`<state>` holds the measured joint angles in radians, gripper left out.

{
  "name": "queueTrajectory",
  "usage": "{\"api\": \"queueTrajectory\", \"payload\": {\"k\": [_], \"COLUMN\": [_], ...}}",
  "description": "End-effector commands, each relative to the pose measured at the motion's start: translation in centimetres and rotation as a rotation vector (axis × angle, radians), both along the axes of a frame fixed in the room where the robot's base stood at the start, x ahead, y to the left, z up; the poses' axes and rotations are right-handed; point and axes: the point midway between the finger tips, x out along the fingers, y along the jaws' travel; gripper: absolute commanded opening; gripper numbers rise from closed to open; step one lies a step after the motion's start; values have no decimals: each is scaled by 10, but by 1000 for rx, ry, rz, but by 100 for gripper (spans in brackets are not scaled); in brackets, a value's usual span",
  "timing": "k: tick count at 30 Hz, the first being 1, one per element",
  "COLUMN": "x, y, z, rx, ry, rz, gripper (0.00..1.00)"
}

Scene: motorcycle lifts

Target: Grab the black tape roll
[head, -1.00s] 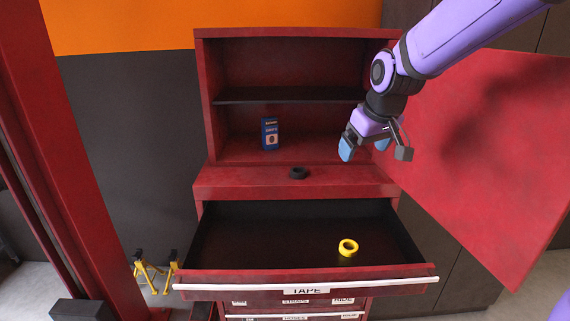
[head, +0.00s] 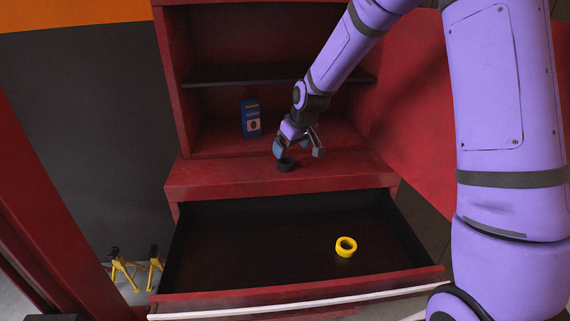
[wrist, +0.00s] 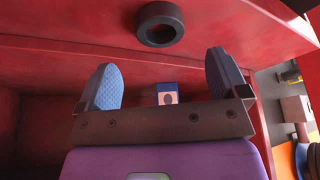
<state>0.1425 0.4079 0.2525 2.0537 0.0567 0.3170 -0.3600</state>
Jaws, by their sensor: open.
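The black tape roll (head: 286,164) lies flat on the red cabinet's ledge, above the open drawer. In the wrist view the roll (wrist: 160,24) shows ahead of the fingers, near the top and centred between them. My gripper (head: 298,150) is just above and beside the roll in the head view. In the wrist view my gripper (wrist: 166,80) has its two blue fingertips spread wide with nothing between them. The roll looks apart from both fingers.
The drawer (head: 220,287) stands open with a yellow tape roll (head: 346,246) inside. A blue box (head: 250,118) stands in the cabinet's lower shelf space behind the gripper and also shows in the wrist view (wrist: 167,93). A dark shelf (head: 225,80) is above. Yellow stands (head: 122,270) are at left.

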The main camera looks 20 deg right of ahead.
Motion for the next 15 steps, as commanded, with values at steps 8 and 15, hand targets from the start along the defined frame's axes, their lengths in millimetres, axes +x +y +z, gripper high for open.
{"api": "queueTrajectory", "payload": {"k": [8, 15], "x": [6, 17], "y": [3, 9], "z": [-18, -49], "rx": [1, 0], "ry": [1, 2], "rz": [-1, -1], "gripper": [92, 92]}}
